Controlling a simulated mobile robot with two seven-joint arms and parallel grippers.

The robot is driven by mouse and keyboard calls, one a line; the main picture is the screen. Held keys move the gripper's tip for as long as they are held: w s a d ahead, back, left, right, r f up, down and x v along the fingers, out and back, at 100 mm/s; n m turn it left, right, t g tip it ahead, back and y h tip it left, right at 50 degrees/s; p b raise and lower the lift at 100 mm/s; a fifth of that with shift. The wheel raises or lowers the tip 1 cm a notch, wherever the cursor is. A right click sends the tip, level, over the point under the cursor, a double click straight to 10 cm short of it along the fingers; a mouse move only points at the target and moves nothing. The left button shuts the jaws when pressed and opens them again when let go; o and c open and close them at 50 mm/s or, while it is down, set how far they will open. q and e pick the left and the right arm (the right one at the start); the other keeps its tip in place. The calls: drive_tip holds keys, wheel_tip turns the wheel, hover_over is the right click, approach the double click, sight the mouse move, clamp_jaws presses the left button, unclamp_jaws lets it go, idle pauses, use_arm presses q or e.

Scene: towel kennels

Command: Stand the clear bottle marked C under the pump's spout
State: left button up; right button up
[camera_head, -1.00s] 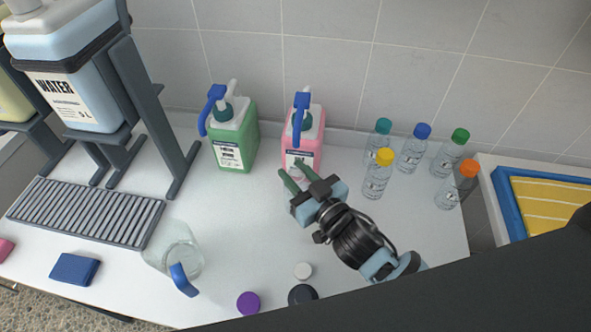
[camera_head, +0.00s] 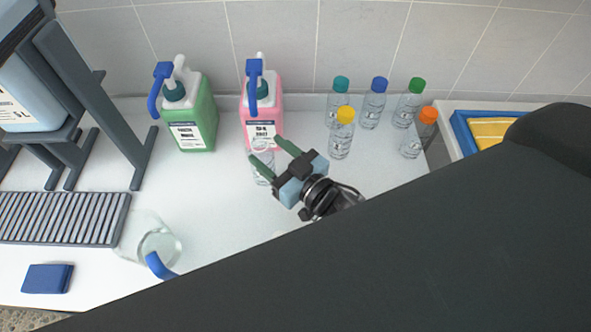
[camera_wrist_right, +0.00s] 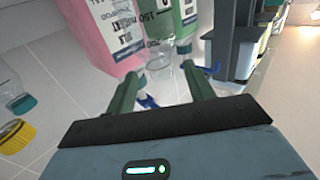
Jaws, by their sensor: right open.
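A clear uncapped bottle (camera_head: 262,172) stands upright on the bench in front of the pink jug (camera_head: 276,118). Its marking cannot be read. The jug's pump has a blue spout (camera_head: 253,88); in the head view it points down towards the bottle. In the wrist view, which is upside down, the bottle (camera_wrist_right: 158,62) appears between the fingers, with a blue spout end (camera_wrist_right: 147,102) close to its mouth. My right gripper (camera_head: 265,150) is open, its fingers near the bottle's upper part; contact cannot be told. My left gripper is out of view.
A green jug (camera_head: 188,118) with its own pump stands to the left. Several capped bottles, including a yellow-capped one (camera_head: 341,138), stand to the right. A glass jug (camera_head: 155,245), a grey rack (camera_head: 60,218) and a blue block (camera_head: 47,279) lie left. My dark arm hides the front right.

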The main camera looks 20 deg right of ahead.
drive_tip(key=b+v, duration=0.1)
drive_tip(key=v, duration=0.7)
idle(0.5)
